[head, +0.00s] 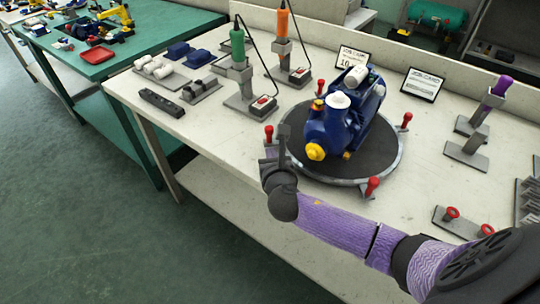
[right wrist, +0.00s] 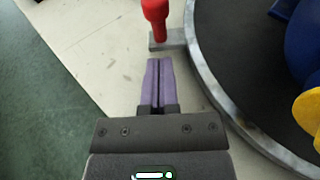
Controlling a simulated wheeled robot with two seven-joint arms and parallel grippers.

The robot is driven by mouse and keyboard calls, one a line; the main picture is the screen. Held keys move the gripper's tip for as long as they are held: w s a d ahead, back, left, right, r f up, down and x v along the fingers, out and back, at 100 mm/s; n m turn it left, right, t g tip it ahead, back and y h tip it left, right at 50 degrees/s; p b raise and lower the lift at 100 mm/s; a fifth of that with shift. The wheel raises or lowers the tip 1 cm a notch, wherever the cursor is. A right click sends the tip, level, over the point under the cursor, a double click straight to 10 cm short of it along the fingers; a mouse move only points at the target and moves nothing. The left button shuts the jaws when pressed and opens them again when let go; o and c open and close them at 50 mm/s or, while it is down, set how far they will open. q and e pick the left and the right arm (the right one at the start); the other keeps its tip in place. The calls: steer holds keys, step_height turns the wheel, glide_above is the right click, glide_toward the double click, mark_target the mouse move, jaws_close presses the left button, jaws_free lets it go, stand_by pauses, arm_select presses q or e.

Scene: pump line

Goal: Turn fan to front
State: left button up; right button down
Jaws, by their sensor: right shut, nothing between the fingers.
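A blue pump (head: 325,128) with a white top opening and a yellow cap (head: 315,151) sits on a round dark turntable (head: 365,158) with a metal rim. The yellow cap end faces toward me; no fan can be made out. Several red knobs stand around the rim, one at left (head: 269,133) and one at the front (head: 372,186). My right gripper (head: 284,132) is shut and empty, low beside the turntable's left rim. In the right wrist view its fingertips (right wrist: 159,64) point at a red knob (right wrist: 156,14), with a small gap. My left gripper is out of view.
Green (head: 237,46) and orange (head: 283,22) tools stand in holders behind left, a purple tool (head: 497,88) at right. Small signs (head: 422,85) stand behind the pump. A bracket with red pins (head: 456,219) lies at front right. The bench's front edge is close to my gripper.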

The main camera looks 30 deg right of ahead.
steer(key=shift+w+d, duration=0.25)
steer(key=shift+w, duration=0.3)
steer(key=shift+w, duration=0.1)
steer(key=shift+w+d+m+h, duration=0.1)
steer(key=shift+w+m+h, duration=0.2)
steer(key=shift+w+m, duration=0.1)
